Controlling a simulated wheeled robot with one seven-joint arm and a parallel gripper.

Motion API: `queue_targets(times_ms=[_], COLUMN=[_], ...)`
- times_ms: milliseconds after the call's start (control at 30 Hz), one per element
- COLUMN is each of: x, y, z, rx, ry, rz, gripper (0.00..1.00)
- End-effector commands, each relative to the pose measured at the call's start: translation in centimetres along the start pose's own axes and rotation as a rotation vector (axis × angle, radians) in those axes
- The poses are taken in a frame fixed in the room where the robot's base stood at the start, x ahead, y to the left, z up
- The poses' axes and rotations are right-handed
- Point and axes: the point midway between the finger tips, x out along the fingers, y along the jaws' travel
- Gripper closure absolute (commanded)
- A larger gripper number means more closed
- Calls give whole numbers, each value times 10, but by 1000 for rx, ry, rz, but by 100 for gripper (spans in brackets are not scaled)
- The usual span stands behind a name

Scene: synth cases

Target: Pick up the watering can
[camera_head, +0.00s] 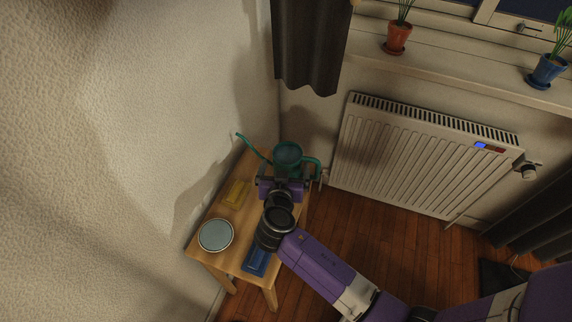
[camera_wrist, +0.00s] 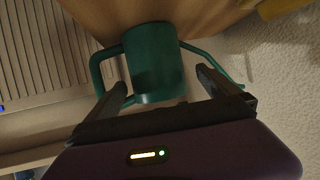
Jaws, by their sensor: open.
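The green watering can (camera_head: 288,154) stands at the far end of the small wooden table (camera_head: 225,258), close to the wall corner. Its thin spout points to the upper left and its handle is on the right in the head view. In the wrist view the can (camera_wrist: 153,62) is straight ahead, with the handle on the left and the spout on the right. My gripper (camera_wrist: 162,84) is open, with one finger on each side of the can's body. I cannot tell whether the fingers touch it. My gripper (camera_head: 286,178) hides the can's near lower part in the head view.
A yellow object (camera_head: 235,194), a round pale plate-like thing (camera_head: 216,235) and a blue object (camera_head: 257,260) lie on the table. A radiator (camera_head: 425,160) stands to the right. Potted plants in a red pot (camera_head: 397,38) and a blue pot (camera_head: 547,71) sit on the windowsill.

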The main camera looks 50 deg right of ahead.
Motion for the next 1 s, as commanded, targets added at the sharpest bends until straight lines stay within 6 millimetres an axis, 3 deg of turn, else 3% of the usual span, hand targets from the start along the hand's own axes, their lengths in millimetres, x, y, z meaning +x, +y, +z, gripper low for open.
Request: queue_targets(times_ms=[300, 600, 1000], x=[42, 47, 46], y=[4, 4, 4], z=[2, 2, 2], rx=[0, 0, 0], ry=[-1, -1, -1], rz=[1, -1, -1], gripper=[0, 0, 77])
